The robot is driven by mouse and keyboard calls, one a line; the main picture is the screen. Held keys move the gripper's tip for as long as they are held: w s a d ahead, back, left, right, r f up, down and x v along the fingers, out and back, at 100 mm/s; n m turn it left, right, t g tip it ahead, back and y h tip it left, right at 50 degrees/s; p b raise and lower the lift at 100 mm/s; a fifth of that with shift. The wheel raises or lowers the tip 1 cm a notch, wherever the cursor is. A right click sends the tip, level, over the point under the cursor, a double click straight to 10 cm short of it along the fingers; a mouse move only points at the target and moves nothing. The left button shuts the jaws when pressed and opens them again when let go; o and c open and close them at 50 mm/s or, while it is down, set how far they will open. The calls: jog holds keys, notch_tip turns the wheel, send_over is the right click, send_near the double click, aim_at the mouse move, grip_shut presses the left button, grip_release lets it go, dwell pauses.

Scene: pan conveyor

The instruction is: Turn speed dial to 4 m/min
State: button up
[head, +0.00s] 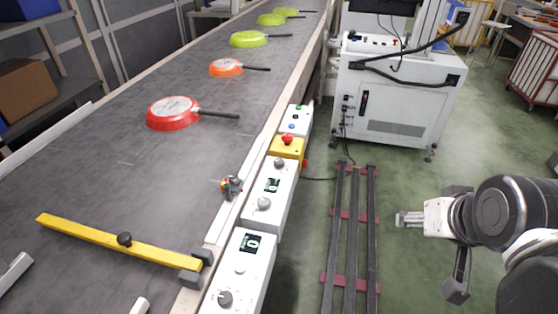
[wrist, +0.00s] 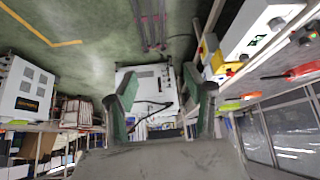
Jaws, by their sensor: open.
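White control boxes line the conveyor's right side in the head view. The nearer box (head: 240,262) has a dark display (head: 252,243) that seems to read 0, a small knob (head: 240,269) and a larger dark knob (head: 225,298). The farther box (head: 268,188) has a display (head: 272,185) and two grey knobs (head: 264,204) (head: 279,164). Labels are too small to tell which knob is the speed dial. A box with display and knob (wrist: 278,24) shows at the wrist view's upper right. My gripper (wrist: 167,92) is open and empty, right of the boxes and apart from them.
A yellow emergency-stop box (head: 287,148) and a button box (head: 296,119) stand farther along. The conveyor (head: 130,200) carries red, orange and green pans and a yellow bar (head: 100,238).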

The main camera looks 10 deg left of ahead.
jog(key=w+a+r+n+g, duration=0.2)
jog(key=w+a+r, duration=0.35)
jog(key=w, duration=0.45)
jog(key=n+g+p, duration=0.3)
jog(key=n+g, duration=0.2)
jog(key=n, duration=0.1)
send_over(279, 161)
notch_tip(279, 161, down, 9)
notch_tip(279, 161, down, 14)
jog(key=shift+w+r+b, duration=0.1)
jog(key=shift+b, duration=0.9)
jog(key=c, duration=1.1)
